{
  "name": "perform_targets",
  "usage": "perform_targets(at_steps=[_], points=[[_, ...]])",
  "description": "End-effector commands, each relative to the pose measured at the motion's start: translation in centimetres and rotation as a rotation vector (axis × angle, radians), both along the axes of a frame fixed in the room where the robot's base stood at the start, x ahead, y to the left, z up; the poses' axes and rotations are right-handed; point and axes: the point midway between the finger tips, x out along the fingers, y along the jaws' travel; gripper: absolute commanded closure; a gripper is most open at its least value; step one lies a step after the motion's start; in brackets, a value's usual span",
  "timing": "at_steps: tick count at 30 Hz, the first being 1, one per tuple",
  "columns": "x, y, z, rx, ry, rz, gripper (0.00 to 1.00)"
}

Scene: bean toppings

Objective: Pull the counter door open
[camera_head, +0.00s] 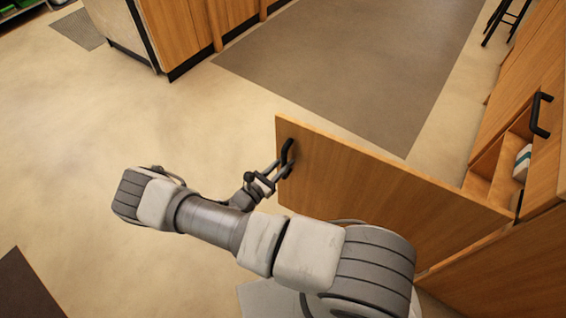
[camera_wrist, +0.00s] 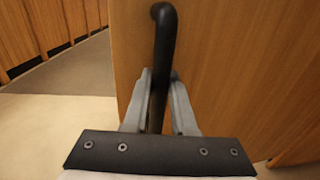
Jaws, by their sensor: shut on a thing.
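The counter door (camera_head: 385,195) is a wooden panel standing swung well out from the counter on the right in the head view. Its black handle (camera_head: 287,152) is near the door's free left edge. My gripper (camera_head: 268,177) is at the handle, with its fingers on either side of it. In the wrist view my gripper (camera_wrist: 160,105) is shut on the black handle (camera_wrist: 163,50), which stands upright between the fingers. The door (camera_wrist: 225,70) fills the middle and right behind it. The lower part of the handle is hidden by the gripper.
The open cabinet (camera_head: 492,172) shows shelves with a white and teal item (camera_head: 523,162). Another black handle (camera_head: 541,115) sits on the counter front. A grey mat (camera_head: 350,60) lies beyond the door. Bare floor (camera_head: 100,110) is clear at left.

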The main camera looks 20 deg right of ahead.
Motion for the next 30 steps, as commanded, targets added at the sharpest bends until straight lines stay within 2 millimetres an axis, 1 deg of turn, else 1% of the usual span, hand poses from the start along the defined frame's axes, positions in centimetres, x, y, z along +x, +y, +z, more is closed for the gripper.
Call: perform_targets(at_steps=[17, 18, 22, 23, 30], points=[[0.00, -0.04, -0.05, 0.001, 0.001, 0.001, 1.00], [0.00, -0.04, -0.05, 0.002, 0.001, 0.001, 0.72], [-0.01, -0.05, -0.04, 0.001, 0.001, 0.000, 0.48], [-0.01, -0.05, -0.03, 0.001, 0.001, 0.000, 0.45], [-0.01, -0.05, -0.01, 0.000, 0.000, 0.000, 0.45]])
